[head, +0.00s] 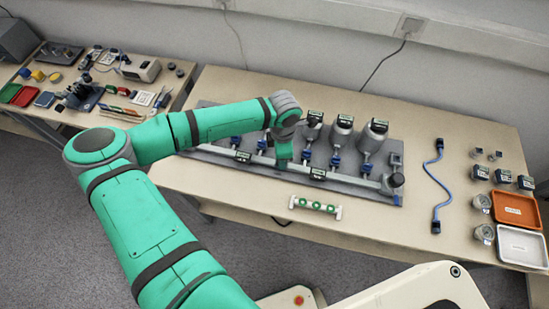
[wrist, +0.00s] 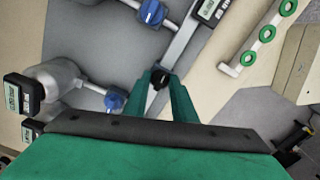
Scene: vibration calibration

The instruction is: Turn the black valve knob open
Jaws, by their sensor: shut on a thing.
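The black valve knob (wrist: 158,78) sits between the green fingertips of my gripper (wrist: 160,82) in the wrist view. My gripper is shut on it. Part of the knob is hidden by the fingers, so I cannot tell how far it is turned. In the head view my gripper (head: 284,155) reaches down to the grey pipe manifold (head: 345,184), and its knob cannot be seen there. A blue valve knob (wrist: 114,99) is apart from the fingers, to their left, and another blue knob (wrist: 151,12) is above.
Grey vessels with digital gauges (head: 376,127) stand behind the pipe. A white rack with green rings (head: 315,207) lies in front. A blue hose (head: 437,185), an orange tray (head: 516,209) and a white tray (head: 521,246) are at the right. Table between hose and manifold is clear.

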